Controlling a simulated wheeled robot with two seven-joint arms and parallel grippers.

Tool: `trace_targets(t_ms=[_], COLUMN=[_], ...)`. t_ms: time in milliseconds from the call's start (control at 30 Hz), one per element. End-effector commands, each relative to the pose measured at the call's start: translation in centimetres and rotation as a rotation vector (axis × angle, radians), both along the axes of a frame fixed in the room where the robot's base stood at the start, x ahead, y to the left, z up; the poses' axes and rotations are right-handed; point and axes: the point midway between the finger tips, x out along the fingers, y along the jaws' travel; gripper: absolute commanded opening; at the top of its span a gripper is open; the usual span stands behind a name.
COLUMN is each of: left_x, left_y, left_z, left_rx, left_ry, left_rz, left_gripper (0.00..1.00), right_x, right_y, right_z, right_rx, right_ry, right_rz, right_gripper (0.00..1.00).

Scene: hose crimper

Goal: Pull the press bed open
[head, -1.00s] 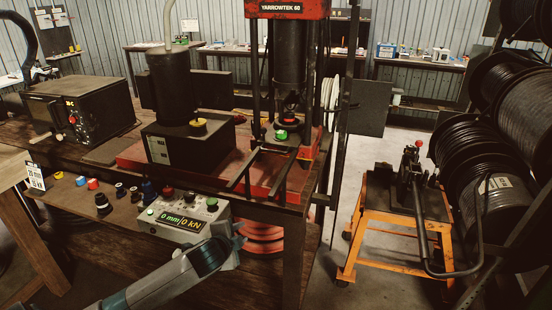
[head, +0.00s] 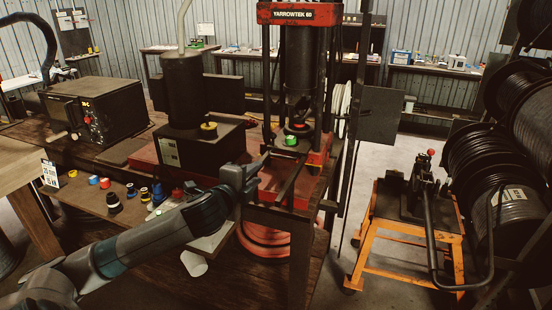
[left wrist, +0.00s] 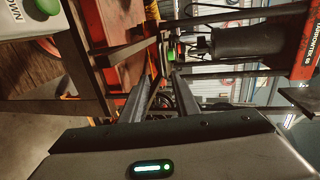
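The red and black press (head: 292,14), labelled YARROWTEK 60, stands on the bench. Its bed (head: 290,152) sits low between the posts, with a green-topped piece (head: 290,141) on it. Dark rails (head: 289,186) reach from the bed toward the bench's front edge. My left gripper (head: 262,164) is at the front left end of these rails, pointing at the press. In the left wrist view its two fingers (left wrist: 158,100) stand apart, with the green-topped piece (left wrist: 168,54) beyond them. Whether a finger touches the bed is unclear. My right gripper is out of view.
A control box (head: 215,238) is mostly hidden behind my left arm; its green button (left wrist: 48,6) shows in the left wrist view. Small coloured dies (head: 105,183) lie on the bench's left. An orange cart (head: 410,235) stands right, with clear floor between it and the bench.

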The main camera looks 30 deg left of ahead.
Motion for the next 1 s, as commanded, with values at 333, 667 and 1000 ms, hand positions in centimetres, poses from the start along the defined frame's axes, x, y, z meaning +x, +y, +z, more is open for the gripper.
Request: trace_targets(t_ms=[333, 667, 1000], left_x=[3.5, 8.5, 13.3], left_y=[0.9, 2.1, 3.3], left_z=[-0.6, -1.7, -2.7], left_rx=[-0.002, -0.003, -0.002], left_ry=[0.001, 0.001, 0.0], left_rz=[0.002, 0.003, 0.004], left_gripper=[0.28, 0.28, 0.28], right_x=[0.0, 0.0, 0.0], right_y=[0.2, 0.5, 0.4], right_z=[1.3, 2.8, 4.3], right_rx=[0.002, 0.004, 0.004], right_ry=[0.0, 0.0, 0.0], right_rz=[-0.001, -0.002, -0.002], right_gripper=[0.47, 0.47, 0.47])
